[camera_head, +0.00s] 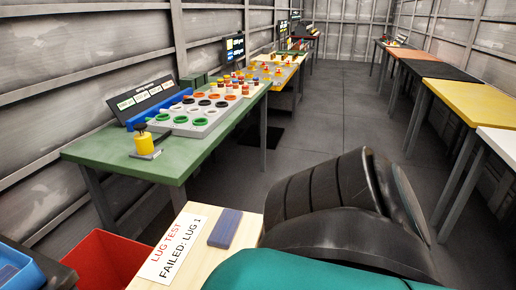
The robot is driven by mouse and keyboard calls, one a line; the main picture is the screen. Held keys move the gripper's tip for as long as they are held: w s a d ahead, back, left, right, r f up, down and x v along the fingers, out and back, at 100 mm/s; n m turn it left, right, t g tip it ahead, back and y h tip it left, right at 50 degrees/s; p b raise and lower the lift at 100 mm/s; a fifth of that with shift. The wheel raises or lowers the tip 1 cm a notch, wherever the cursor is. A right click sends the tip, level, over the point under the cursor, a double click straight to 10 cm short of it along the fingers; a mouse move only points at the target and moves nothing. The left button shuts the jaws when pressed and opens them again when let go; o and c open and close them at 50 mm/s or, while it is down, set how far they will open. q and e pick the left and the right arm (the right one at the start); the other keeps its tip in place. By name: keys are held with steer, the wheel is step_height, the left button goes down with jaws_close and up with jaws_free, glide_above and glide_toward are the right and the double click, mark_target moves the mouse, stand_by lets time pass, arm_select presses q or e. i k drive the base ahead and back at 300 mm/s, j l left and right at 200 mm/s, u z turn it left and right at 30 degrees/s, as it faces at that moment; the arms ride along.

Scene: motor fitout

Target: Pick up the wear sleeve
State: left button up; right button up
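I cannot tell which object is the wear sleeve. A white tray (205,129) on the green table holds several rings in orange, white, black and green, such as a green ring (163,117) near its front left corner. A yellow cylinder (144,143) with a dark top stands at the green table's near end. Neither of my grippers is in view. A large black ribbed part, seemingly mine, hides the lower right.
The green table (110,151) runs along the left wall, with a yellow table (291,66) beyond. A pale wooden surface (245,232) with a "LUG TEST FAILED: LUG 1" sign (181,247) and blue block (225,228) is nearest. A red bin (100,262) stands lower left.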

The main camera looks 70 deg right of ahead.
mark_target(221, 235)
steer(key=z, duration=2)
steer(key=k, duration=0.55)
steer(key=k+u, duration=0.1)
steer(key=u, duration=1.2)
steer(key=l+u, duration=0.1)
steer(key=u, duration=0.7)
steer(key=l+u, duration=0.15)
steer(key=u, duration=0.25)
steer(key=k+l, duration=0.1)
steer(key=l, duration=0.35)
steer(key=k+l, duration=0.1)
steer(key=l, duration=0.35)
steer(key=k+l, duration=0.1)
steer(key=l, duration=0.4)
steer(key=k+l, duration=0.1)
steer(key=l, duration=0.35)
